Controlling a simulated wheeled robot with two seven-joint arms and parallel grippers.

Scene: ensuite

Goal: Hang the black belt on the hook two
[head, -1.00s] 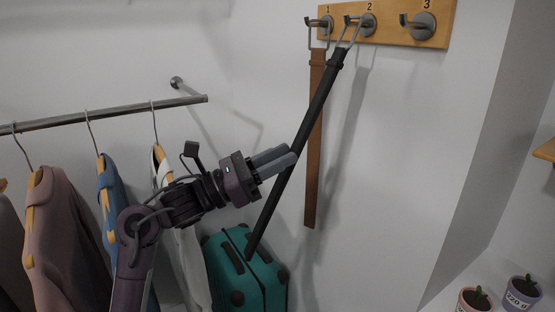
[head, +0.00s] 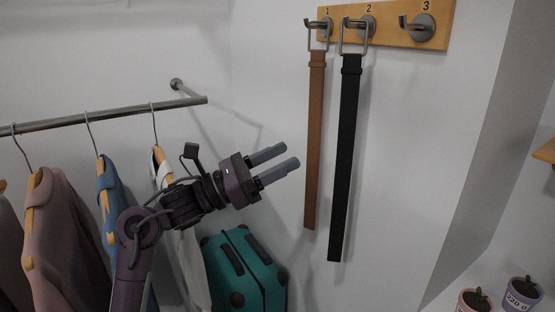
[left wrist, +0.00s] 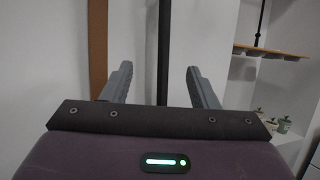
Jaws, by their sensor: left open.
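The black belt (head: 344,160) hangs by its buckle (head: 353,37) from hook two (head: 366,26), its strap straight down along the wall. My left gripper (head: 284,160) is open and empty, to the left of the belt and apart from it in the head view. In the left wrist view the open fingers (left wrist: 160,85) point forward, and the black belt (left wrist: 163,45) shows between them, seemingly beyond the tips. My right gripper is in no view.
A brown belt (head: 314,140) hangs from hook one (head: 326,26), close beside the black one. Hook three (head: 418,27) is empty. Clothes on a rail (head: 110,114) and a teal suitcase (head: 245,270) are at the left. Plant pots (head: 521,293) stand at lower right.

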